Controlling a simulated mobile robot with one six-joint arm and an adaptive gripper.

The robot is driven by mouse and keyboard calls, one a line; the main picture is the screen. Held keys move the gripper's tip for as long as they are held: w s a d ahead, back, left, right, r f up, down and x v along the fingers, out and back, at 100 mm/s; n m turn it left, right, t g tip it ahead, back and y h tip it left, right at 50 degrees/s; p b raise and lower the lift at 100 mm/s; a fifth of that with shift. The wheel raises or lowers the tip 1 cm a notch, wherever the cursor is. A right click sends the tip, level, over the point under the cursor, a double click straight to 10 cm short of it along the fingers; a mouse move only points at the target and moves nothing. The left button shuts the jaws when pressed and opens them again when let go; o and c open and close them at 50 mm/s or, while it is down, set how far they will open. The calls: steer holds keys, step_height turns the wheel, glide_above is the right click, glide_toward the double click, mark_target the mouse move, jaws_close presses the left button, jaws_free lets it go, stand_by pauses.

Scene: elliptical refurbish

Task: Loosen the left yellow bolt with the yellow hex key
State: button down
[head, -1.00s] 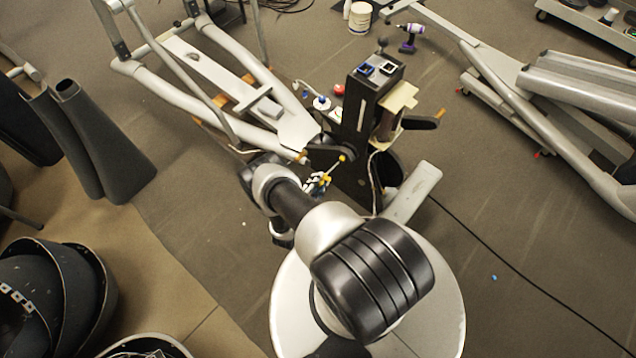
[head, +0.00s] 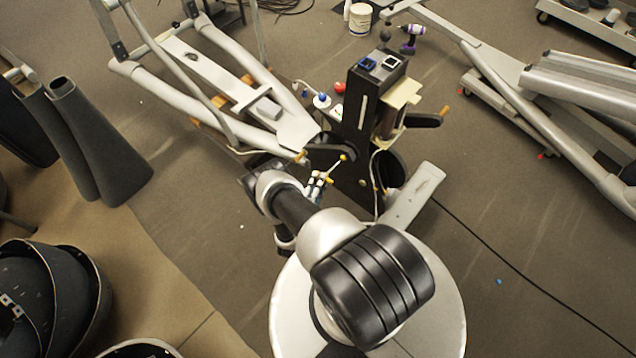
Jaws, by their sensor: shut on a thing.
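My gripper (head: 318,183) is small in the head view, in front of the lower left side of the black upright machine housing (head: 352,125). It is shut on the yellow hex key (head: 335,167), which slants up and right from the fingers. A bright yellow spot (head: 344,157) shows at the key's far end, against the housing; I cannot tell whether it is the key's tip or a bolt head. An orange-yellow fitting (head: 301,156) sits to the left at the frame's end. Another yellowish round spot (head: 362,183) is lower right on the housing. Seating of the key is too small to tell.
The grey elliptical frame (head: 190,98) extends to the upper left. A grey foot bar (head: 412,195) lies right of the housing. A black cable (head: 500,258) crosses the floor at right. Dark curved covers (head: 100,150) stand at left. Open floor lies at lower right.

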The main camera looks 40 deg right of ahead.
steer(key=shift+w+d, duration=0.1)
steer(key=shift+d, duration=0.55)
stand_by(1.8)
steer(key=shift+w+r+n+g, duration=0.15)
steer(key=shift+n+g, duration=0.15)
steer(key=shift+n, duration=0.5)
steer(key=n+g+y+b, duration=0.1)
steer(key=n, duration=0.2)
steer(key=shift+g, duration=0.3)
steer(key=shift+n+g+y+b, duration=0.4)
steer(key=shift+n+g, duration=0.1)
steer(key=shift+n, duration=0.5)
steer(key=shift+n+g, duration=0.7)
steer(key=shift+n, duration=0.5)
steer(key=n+g, duration=0.3)
steer(key=shift+n, duration=0.4)
steer(key=n+g, duration=0.1)
steer(key=n, duration=0.1)
steer(key=n+g, duration=0.1)
steer(key=n, duration=0.1)
steer(key=shift+s+g+h, duration=0.2)
steer(key=shift+g+h, duration=0.2)
steer(key=shift+a, duration=0.7)
